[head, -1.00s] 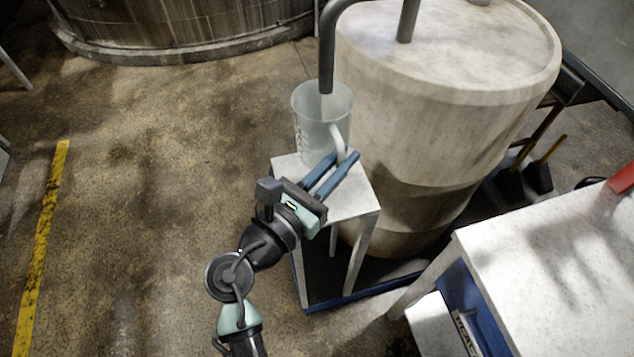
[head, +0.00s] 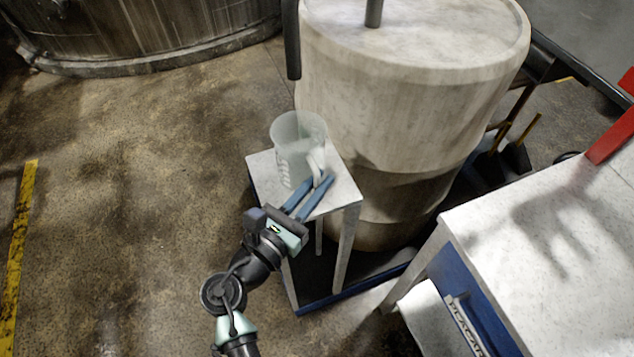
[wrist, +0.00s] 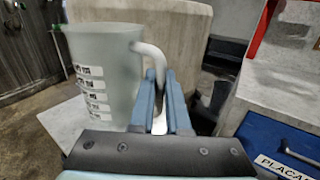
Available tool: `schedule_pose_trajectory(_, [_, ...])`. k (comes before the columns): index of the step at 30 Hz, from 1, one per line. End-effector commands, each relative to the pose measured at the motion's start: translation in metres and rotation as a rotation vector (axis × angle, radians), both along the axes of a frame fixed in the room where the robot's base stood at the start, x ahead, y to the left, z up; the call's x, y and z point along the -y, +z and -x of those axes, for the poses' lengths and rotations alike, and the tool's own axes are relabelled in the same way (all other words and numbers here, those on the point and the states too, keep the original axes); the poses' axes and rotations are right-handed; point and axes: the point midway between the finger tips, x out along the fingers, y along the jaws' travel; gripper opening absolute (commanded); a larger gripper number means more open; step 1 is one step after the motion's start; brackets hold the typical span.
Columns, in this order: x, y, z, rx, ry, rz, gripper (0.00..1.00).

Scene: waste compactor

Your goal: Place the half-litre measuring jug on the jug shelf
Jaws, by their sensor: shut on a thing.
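The measuring jug (head: 293,150), translucent with a white handle, is upright over the small white stand (head: 343,190) in the head view. My gripper (head: 318,190) is shut on the jug's handle from the front right. In the wrist view, the jug (wrist: 112,65) is left of the blue fingers (wrist: 160,100), and its handle (wrist: 158,60) runs down between them. White labels with markings show on the jug's side. Its base is partly hidden, so I cannot tell whether it touches the stand. I cannot tell whether this stand is the jug shelf.
A dark pipe (head: 292,45) ends above and behind the jug. A large pale tank (head: 400,90) stands close behind the stand. A white-topped bench (head: 540,230) with a blue drawer front (head: 478,310) is at the right. Open floor (head: 130,200) lies at the left.

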Motion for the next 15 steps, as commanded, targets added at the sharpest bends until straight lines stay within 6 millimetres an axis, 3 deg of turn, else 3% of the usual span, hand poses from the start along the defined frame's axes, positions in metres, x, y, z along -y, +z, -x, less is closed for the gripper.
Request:
schedule_pose_trajectory(5, [-0.0001,-0.0033,-0.0002,0.001,0.000,0.000,0.00])
schedule_pose_trajectory(6, [0.0000,-0.0025,0.0000,0.001,0.000,-0.001,0.21])
schedule_pose_trajectory(10, [0.0000,-0.0024,0.0000,0.000,0.000,0.000,0.44])
schedule_pose_trajectory(15, [0.0000,-0.0024,0.0000,0.000,0.000,0.000,0.44])
